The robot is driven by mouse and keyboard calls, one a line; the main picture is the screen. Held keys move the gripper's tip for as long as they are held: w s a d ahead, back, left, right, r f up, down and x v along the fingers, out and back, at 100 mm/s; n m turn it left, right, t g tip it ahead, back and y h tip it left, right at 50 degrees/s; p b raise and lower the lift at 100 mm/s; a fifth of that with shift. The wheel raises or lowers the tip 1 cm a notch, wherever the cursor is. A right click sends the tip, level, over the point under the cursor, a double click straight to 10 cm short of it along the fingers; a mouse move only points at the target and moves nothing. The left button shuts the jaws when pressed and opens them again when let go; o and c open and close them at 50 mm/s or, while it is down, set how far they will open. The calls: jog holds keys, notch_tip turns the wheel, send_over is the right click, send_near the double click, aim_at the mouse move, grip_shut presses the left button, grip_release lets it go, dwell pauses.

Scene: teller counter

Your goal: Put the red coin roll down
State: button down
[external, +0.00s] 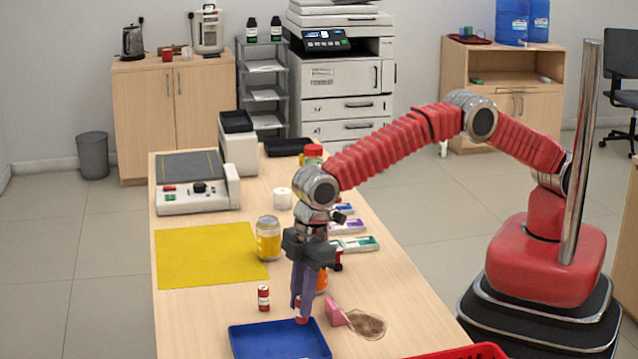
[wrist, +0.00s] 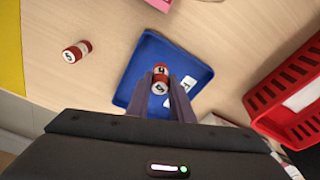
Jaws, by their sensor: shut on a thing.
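The red coin roll (wrist: 160,87), red with a white band, is gripped between the fingertips of my gripper (wrist: 162,84). In the external view my gripper (external: 301,306) points down and the held roll (external: 301,316) shows at its tips, by the back edge of the blue tray (external: 275,341). In the wrist view the roll appears over the inside of the blue tray (wrist: 143,58). I cannot tell whether it touches the tray floor. Another red and white roll (external: 263,298) stands on the counter left of my gripper; it also shows in the wrist view (wrist: 77,51).
A pink object (external: 337,313) and a brown patterned item (external: 364,324) lie right of the tray. A red basket (wrist: 290,100) is at the front right. A jar (external: 268,238) and a yellow mat (external: 205,255) are farther back. Bare counter surrounds the standing roll.

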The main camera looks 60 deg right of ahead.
jog(key=shift+f, duration=2.45)
jog(key=shift+f, duration=0.1)
jog(key=c, duration=1.6)
grip_release()
jog(key=shift+o, duration=0.2)
notch_tip(320, 180, up, 12)
jog(key=d, duration=0.1)
jog(key=shift+s+d, duration=0.3)
jog(key=shift+s, duration=0.05)
